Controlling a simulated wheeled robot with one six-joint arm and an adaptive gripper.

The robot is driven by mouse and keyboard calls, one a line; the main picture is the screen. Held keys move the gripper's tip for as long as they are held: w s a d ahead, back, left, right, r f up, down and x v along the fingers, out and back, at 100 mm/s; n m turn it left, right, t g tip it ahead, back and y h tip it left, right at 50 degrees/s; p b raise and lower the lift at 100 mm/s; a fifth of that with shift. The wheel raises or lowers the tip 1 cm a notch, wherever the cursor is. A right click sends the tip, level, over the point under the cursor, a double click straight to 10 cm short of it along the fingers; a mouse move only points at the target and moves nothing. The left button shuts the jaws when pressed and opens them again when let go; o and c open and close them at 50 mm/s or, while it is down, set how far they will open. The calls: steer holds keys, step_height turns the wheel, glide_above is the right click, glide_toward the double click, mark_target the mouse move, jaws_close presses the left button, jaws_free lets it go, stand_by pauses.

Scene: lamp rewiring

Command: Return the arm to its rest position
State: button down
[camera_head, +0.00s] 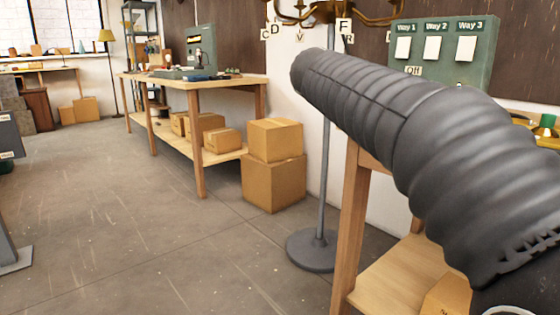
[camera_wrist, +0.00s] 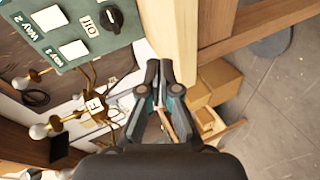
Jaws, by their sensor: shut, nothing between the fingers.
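My arm, in a dark ribbed sleeve, crosses the right half of the head view and hides part of the bench behind it. My gripper is out of sight in the head view. In the wrist view my gripper (camera_wrist: 163,88) is shut and empty, its two dark fingers drawn together at the tips. Behind it in that view are a pale wooden edge and the brass chandelier (camera_wrist: 95,106). The green switch panel (camera_wrist: 62,35) is at the upper left there, and in the head view the panel (camera_head: 445,45) is at the upper right.
The chandelier stand's round base (camera_head: 312,250) is on the floor left of the near bench leg (camera_head: 352,225). Cardboard boxes (camera_head: 273,180) are stacked by the far workbench (camera_head: 190,83). The floor at left and centre (camera_head: 120,220) is clear.

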steer(key=s+a+f+m+g+y+p, duration=0.1)
steer(key=s+f+m+g+y, duration=0.15)
steer(key=s+f, duration=0.65)
steer(key=s+a+f+m+g+y+p, duration=0.15)
steer(key=s+f+y, duration=0.25)
steer(key=s+f, duration=0.45)
steer(key=s+f+m+g+y+p, duration=0.1)
steer(key=s+f, duration=0.6)
steer(key=s, duration=0.9)
steer(key=m+y+p, duration=0.1)
steer(key=m+p, duration=0.1)
steer(key=shift+a+f+m+p, duration=0.15)
steer(key=shift+f+m+p, duration=0.25)
